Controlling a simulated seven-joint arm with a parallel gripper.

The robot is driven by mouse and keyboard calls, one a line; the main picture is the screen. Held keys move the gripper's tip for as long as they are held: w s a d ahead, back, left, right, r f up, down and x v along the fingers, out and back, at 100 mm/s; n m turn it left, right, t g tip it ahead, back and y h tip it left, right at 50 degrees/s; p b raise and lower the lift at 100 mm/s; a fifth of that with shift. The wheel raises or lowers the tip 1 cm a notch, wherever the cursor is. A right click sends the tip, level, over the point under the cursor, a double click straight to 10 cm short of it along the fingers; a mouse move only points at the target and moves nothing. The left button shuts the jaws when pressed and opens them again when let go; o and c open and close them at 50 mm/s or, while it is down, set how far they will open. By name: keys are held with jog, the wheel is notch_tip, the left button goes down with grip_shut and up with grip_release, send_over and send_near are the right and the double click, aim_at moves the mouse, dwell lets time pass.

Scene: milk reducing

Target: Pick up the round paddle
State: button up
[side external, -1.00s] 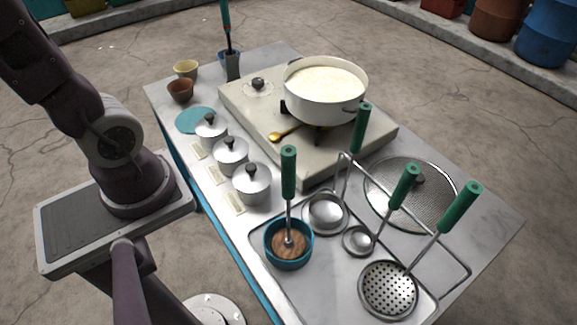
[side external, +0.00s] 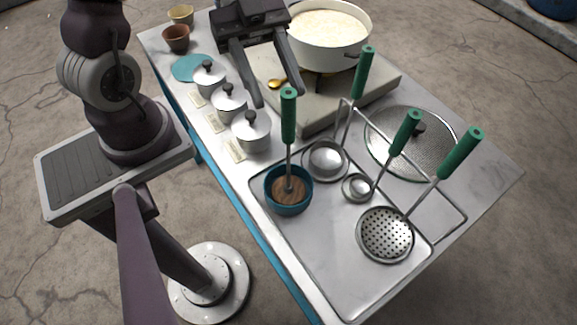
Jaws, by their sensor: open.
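A green-handled tool (side external: 289,115) stands upright in a small teal bowl (side external: 288,205) at the front of the table. A round wooden disc (side external: 289,186) shows at the foot of its rod inside the bowl; I take this as the round paddle. A perforated round skimmer (side external: 385,235) with a green handle lies to its right. My gripper (side external: 278,96) points down with its two fingers apart and nothing seen between them. In the picture the fingertips lie near the top of the paddle's handle; the depth between them is unclear.
A white pot (side external: 328,40) of pale liquid stands on the stove block (side external: 385,85). Lidded metal pots (side external: 251,132) line the left edge. Two green-handled ladles (side external: 325,160) (side external: 358,187) and a mesh lid (side external: 405,165) crowd the right. The front of the tray (side external: 325,262) is clear.

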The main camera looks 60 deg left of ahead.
aim_at(292, 118)
jog(key=x, duration=0.5)
jog(key=f+x, duration=0.1)
jog(key=x, duration=0.1)
jog(key=shift+w, duration=0.3)
grip_shut()
